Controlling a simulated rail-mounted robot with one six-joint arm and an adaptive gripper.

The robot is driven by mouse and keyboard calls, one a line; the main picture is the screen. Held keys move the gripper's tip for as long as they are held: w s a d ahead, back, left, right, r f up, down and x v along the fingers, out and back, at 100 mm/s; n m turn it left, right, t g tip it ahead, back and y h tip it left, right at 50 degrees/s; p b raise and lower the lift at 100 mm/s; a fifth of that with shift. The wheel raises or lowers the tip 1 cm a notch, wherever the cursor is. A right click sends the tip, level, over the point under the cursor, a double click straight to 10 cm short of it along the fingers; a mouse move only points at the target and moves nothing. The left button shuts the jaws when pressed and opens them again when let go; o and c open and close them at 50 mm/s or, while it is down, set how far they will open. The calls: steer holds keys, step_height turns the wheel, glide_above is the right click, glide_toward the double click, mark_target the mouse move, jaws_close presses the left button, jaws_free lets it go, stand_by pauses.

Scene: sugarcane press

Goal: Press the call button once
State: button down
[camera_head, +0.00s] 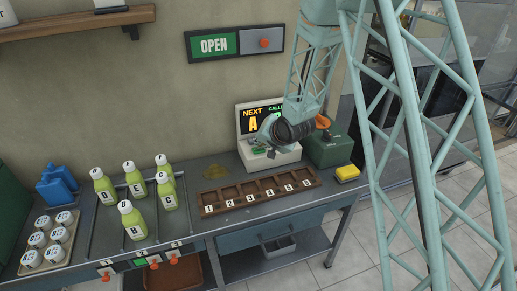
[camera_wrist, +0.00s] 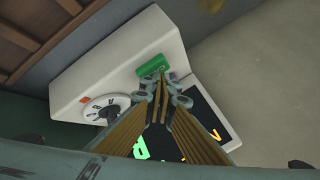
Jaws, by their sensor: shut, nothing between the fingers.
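The call unit (camera_head: 284,157) is a white console with a dark display reading NEXT and a letter A, standing on the counter. In the wrist view the console (camera_wrist: 96,70) shows a green button (camera_wrist: 152,66) and a round white lettered dial (camera_wrist: 107,107). The green button also shows in the head view (camera_head: 258,150), partly beside my gripper. My gripper (camera_head: 271,149) is shut and empty, low over the console. In the wrist view its fingertips (camera_wrist: 163,82) appear just beside the green button; I cannot tell whether they touch it. My fingers hide part of the display.
A dark green box (camera_head: 328,149) and a yellow sponge (camera_head: 347,173) are to the right of the console. A wooden compartment tray (camera_head: 258,191) lies in front. Several green bottles (camera_head: 132,221) stand at left. An OPEN sign (camera_head: 234,43) hangs above.

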steer(key=shift+r, duration=0.15)
steer(key=shift+r+p, duration=0.65)
steer(key=shift+r, duration=0.1)
steer(key=shift+r, duration=0.15)
steer(key=shift+r+p, duration=1.7)
steer(key=shift+r, duration=0.65)
